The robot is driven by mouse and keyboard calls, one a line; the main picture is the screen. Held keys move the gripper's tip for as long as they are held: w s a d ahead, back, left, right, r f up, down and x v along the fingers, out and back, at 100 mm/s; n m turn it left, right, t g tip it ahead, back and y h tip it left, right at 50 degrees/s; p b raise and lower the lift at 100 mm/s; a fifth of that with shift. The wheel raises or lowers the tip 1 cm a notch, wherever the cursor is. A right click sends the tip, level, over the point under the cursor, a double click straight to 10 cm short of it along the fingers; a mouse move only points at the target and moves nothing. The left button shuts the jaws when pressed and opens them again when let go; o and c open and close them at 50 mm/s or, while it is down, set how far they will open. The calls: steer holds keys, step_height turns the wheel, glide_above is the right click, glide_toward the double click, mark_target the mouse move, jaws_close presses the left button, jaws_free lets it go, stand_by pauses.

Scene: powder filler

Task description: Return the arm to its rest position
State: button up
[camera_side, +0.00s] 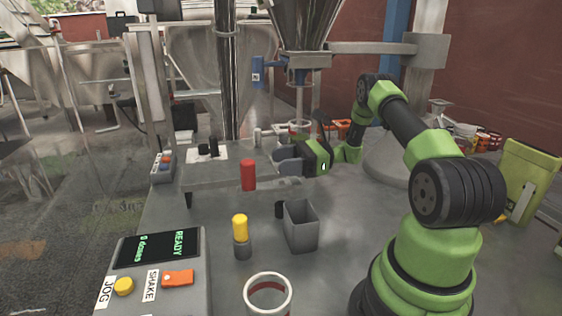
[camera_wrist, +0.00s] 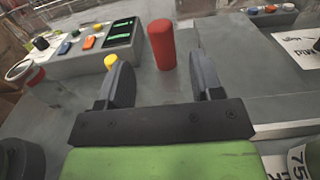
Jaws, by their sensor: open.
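My gripper (camera_side: 280,161) is at the end of my green and black arm, above the grey table near the filler. In the wrist view my gripper (camera_wrist: 160,80) has its two dark fingers spread apart with nothing held between them. A red cylinder (camera_side: 248,175) stands upright just left of the fingers in the side view. In the wrist view the red cylinder (camera_wrist: 162,45) stands beyond the fingertips, seen in the gap between them. I cannot tell whether a finger touches it.
A control box (camera_side: 152,262) with a READY display is at the front left. A yellow-topped cylinder (camera_side: 240,228), a grey open bin (camera_side: 300,226) and a white cup (camera_side: 267,295) stand nearby. The filler's hopper (camera_side: 303,25) hangs above. A yellow-green bin (camera_side: 530,170) is at right.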

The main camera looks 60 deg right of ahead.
steer(key=s+a+r+n+g+h, duration=0.35)
steer(key=a+r+n+g, duration=0.75)
steer(key=a, duration=0.4)
steer(key=s+a+r+n+t+h, duration=0.2)
steer(key=s+r+n+h, duration=0.1)
steer(key=s+n, duration=0.3)
steer(key=s+a+r+n+t+h, duration=0.3)
steer(key=s+n, duration=0.3)
steer(key=s, duration=0.2)
steer(key=shift+a+r+h, duration=0.25)
steer(key=shift+r+h, duration=0.3)
steer(key=shift+h, duration=0.1)
